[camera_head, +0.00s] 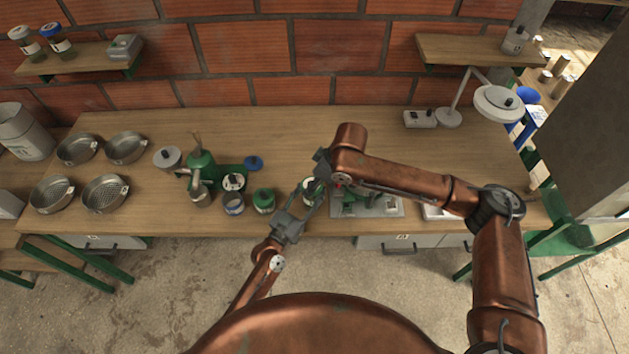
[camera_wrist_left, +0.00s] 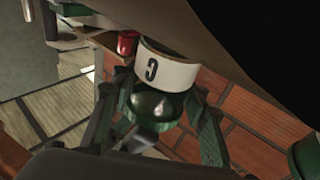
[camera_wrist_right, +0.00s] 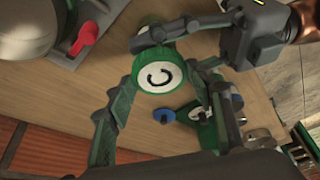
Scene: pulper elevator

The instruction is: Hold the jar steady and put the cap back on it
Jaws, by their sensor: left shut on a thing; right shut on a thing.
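The jar (camera_wrist_left: 168,68), with a white label marked C and green below it, is between the fingers of my left gripper (camera_wrist_left: 155,112), which is shut on it. In the head view the jar (camera_head: 308,189) is at the front of the bench, partly hidden by both grippers. My right gripper (camera_head: 322,172) is above it, shut on a green cap with a white disc marked C (camera_wrist_right: 160,75). In the right wrist view the cap lies over the place where my left gripper (camera_wrist_right: 150,40) grips. I cannot tell whether the cap touches the jar's rim.
The bench behind is clear.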

